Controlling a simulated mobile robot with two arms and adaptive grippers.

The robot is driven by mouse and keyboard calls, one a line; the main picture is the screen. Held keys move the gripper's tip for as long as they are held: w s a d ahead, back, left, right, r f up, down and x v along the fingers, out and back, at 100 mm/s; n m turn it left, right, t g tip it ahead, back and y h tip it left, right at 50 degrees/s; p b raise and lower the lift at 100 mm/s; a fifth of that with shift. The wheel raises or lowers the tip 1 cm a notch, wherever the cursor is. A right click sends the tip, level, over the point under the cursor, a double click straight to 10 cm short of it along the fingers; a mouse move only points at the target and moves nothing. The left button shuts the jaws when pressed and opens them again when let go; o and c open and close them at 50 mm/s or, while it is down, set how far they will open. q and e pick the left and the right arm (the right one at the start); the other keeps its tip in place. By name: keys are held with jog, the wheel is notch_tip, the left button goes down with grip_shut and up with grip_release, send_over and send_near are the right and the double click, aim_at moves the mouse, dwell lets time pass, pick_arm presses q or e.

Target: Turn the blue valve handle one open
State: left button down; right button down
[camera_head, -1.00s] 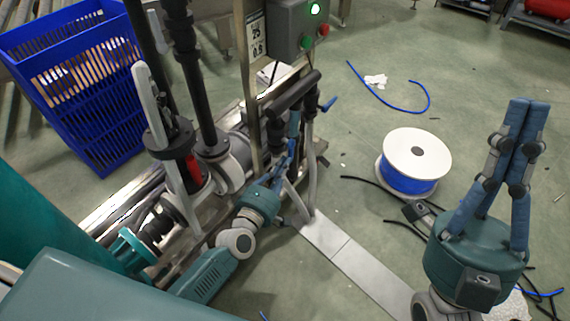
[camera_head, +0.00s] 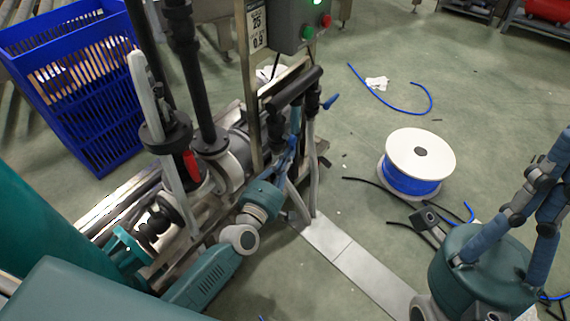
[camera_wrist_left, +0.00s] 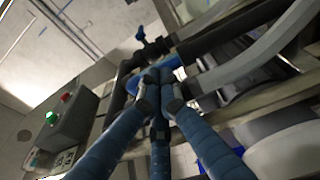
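A small blue valve handle (camera_head: 330,102) sticks out at the right end of the black pipework in the head view. It also shows in the left wrist view (camera_wrist_left: 140,33), beyond the fingers. My left gripper (camera_head: 289,150) is at the pipes below and left of this handle, apart from it. In the left wrist view its blue fingers (camera_wrist_left: 158,78) converge among the pipes, and blue parts overlap at the tips. I cannot tell whether they grip anything. My right gripper (camera_head: 562,145) is at the right edge, away from the pipes, with its fingers drawn together and nothing seen between them.
A grey control box (camera_head: 300,22) with green and red buttons stands above the pipes. A blue crate (camera_head: 75,85) is at the left. A white spool (camera_head: 418,155) with blue winding stands on the floor at right, near loose hoses. Open floor lies behind the spool.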

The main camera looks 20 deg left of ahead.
pick_arm(q)
jog(key=shift+w+a+r, duration=0.1)
jog(key=shift+w+r, duration=0.1)
jog(key=s+a, duration=0.1)
jog(key=s, duration=1.1)
jog(key=shift+a+f, duration=0.3)
jog(key=shift+f, duration=0.05)
jog(key=shift+s, duration=0.15)
